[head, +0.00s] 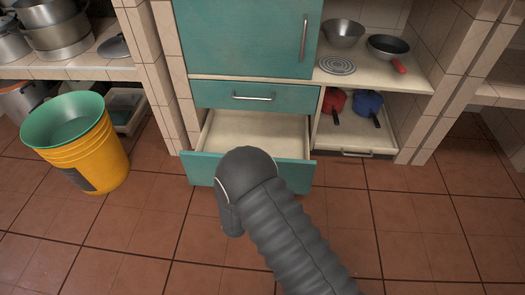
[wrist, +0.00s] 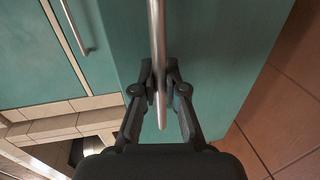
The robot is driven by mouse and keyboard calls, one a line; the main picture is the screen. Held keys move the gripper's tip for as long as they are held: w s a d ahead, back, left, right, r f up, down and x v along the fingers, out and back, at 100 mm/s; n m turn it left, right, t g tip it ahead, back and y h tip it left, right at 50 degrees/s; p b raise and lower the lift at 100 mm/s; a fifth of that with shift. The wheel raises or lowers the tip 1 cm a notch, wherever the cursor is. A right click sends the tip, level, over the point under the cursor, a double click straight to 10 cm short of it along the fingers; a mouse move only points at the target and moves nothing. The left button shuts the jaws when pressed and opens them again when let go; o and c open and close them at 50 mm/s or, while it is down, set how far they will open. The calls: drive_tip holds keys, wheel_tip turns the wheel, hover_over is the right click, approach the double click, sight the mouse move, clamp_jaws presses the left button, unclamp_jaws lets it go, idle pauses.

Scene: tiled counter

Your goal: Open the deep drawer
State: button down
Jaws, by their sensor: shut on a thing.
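The deep drawer is the lower teal drawer (head: 297,174). In the head view it stands pulled well out, and its pale inside shows empty where visible. My arm covers the middle of its front, so its handle and my gripper are hidden there. In the wrist view the drawer's metal bar handle (wrist: 157,45) runs down between the fingers of my gripper (wrist: 160,92), which is shut on it. The teal drawer front (wrist: 225,60) lies just behind the fingers.
A shut shallow teal drawer (head: 253,96) sits above, under a shut teal door (head: 245,35). A yellow bucket (head: 90,150) with a green rim stands on the floor at left. Open shelves with pans are at right. The tiled floor in front is clear.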

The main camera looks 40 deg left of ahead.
drive_tip(key=f+v, duration=0.2)
drive_tip(key=v, duration=0.8)
drive_tip(key=shift+s, duration=0.25)
drive_tip(key=shift+d, duration=0.1)
drive_tip(key=c, duration=1.2)
unclamp_jaws()
drive_tip(key=v, duration=1.2)
